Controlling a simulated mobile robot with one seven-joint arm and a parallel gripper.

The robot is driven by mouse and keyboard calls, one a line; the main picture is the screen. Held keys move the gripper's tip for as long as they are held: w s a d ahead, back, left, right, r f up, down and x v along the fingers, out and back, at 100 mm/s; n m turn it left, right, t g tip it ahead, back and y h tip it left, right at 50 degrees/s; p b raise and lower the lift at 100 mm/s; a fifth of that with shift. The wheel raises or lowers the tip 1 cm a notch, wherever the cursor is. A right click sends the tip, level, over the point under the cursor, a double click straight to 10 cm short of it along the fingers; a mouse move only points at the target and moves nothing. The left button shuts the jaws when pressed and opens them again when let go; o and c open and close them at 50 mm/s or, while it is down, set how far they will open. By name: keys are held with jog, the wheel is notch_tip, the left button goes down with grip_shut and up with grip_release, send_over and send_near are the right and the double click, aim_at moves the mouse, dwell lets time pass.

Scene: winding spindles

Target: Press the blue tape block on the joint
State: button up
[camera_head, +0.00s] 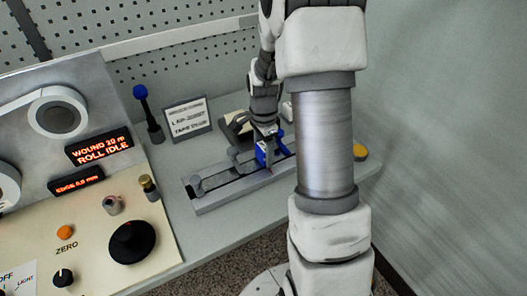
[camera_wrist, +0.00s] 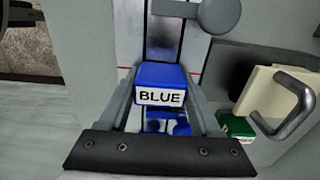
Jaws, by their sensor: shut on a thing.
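The blue tape block (camera_head: 262,156) sits between the fingers of my gripper (camera_head: 267,143), over the long grey splicing rail (camera_head: 218,200). In the wrist view the block (camera_wrist: 162,76) carries a white label reading "BLUE", and the fingers of my gripper (camera_wrist: 162,95) are shut on its sides. The rail (camera_wrist: 163,42) runs beyond the block, with thin red lines beside it. The joint itself is hidden by the block and gripper. I cannot tell whether the block touches the rail.
A green block (camera_wrist: 236,127) and a cream block with a metal handle (camera_wrist: 255,98) stand right of my gripper. A sign (camera_head: 187,117) and a blue-knobbed lever (camera_head: 146,105) stand behind the rail. The control panel (camera_head: 90,215) is at left. A yellow button (camera_head: 360,152) is at right.

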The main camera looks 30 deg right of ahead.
jog(key=shift+f, duration=0.3)
dwell(0.4)
dwell(0.6)
jog(key=shift+r+p, duration=2.75)
jog(key=shift+r, duration=1.3)
jog(key=shift+d, duration=0.1)
